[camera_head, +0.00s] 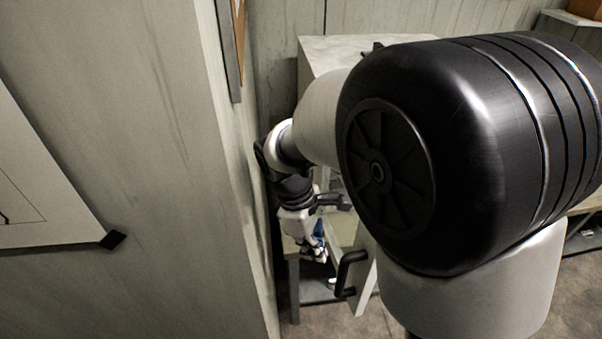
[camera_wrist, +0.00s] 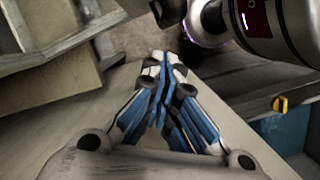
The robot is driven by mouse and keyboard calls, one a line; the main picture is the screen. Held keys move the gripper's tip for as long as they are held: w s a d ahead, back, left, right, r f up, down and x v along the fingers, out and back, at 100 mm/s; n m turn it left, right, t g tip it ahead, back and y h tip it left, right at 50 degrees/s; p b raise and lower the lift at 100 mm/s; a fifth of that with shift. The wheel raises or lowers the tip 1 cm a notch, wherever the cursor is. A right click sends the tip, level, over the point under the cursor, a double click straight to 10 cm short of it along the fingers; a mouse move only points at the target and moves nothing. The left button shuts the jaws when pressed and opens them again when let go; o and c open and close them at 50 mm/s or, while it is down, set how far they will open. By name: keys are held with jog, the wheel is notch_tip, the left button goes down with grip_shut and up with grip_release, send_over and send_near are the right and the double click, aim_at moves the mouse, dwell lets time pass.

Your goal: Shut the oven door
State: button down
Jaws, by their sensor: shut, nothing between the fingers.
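The oven door (camera_head: 362,288) appears to be a pale panel standing open in the lower middle of the head view, with a black bar handle (camera_head: 348,272) on it. My gripper (camera_head: 322,256) is small in that view, just left of and above the handle, pointing down. In the wrist view my gripper (camera_wrist: 166,62) shows its blue-padded fingers closed together with nothing between them. A pale flat surface lies below the fingers; I cannot tell whether it is the door or whether they touch it. My arm hides most of the oven.
A concrete wall (camera_head: 150,130) stands close on the left of my arm. A pale cabinet top (camera_head: 330,48) shows behind the arm. In the wrist view a wooden box (camera_wrist: 50,95) is at left and a yellow knob (camera_wrist: 281,103) at right.

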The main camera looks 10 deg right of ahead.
jog(key=b+x, duration=0.2)
jog(key=x, duration=0.8)
jog(key=shift+f+b, duration=0.25)
jog(key=shift+b, duration=0.15)
